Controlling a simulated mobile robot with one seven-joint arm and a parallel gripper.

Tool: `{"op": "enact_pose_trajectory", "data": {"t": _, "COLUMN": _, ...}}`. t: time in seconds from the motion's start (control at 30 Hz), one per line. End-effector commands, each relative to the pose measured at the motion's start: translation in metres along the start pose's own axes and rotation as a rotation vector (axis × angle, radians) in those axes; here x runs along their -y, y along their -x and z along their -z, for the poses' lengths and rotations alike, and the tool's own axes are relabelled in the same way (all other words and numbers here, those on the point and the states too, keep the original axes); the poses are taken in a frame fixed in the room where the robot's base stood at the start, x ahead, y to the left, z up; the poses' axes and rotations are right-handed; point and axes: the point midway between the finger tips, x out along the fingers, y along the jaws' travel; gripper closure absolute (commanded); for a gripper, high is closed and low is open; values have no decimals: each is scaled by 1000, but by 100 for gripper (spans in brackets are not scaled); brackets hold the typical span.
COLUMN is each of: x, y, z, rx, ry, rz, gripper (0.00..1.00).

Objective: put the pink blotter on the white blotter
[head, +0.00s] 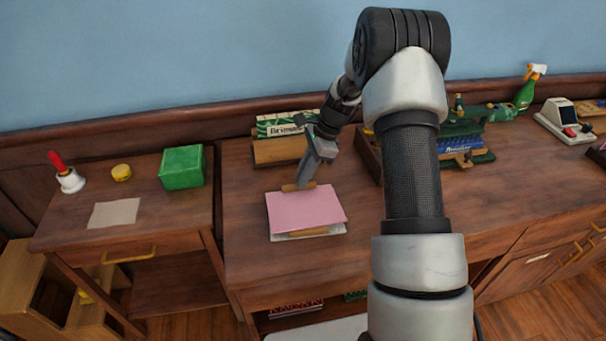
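The pink blotter (306,209) lies flat, or nearly so, on the middle desk, with a wooden strip (290,187) along its back edge. A white blotter (337,230) shows as a pale edge with a wooden strip under the front of the pink one. The pink blotter covers most of it, and I cannot tell whether they touch. My gripper (304,184) points down at the back edge of the pink blotter, at its wooden strip. The fingertips are too small and partly hidden to show whether they are closed on the strip.
Behind the blotters stands a green-and-white box (284,124) on a wooden holder. The desk left of the blotters is clear.

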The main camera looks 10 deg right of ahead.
Motion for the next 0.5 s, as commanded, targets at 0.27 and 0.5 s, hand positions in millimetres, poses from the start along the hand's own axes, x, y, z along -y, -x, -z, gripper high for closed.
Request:
{"op": "enact_pose_trajectory", "data": {"t": 0.27, "x": 0, "y": 1, "z": 0, "rx": 0, "ry": 1, "rz": 0, "gripper": 71}}
{"op": "enact_pose_trajectory", "data": {"t": 0.5, "x": 0, "y": 16, "z": -2, "rx": -1, "ry": 1, "rz": 1, "gripper": 71}}
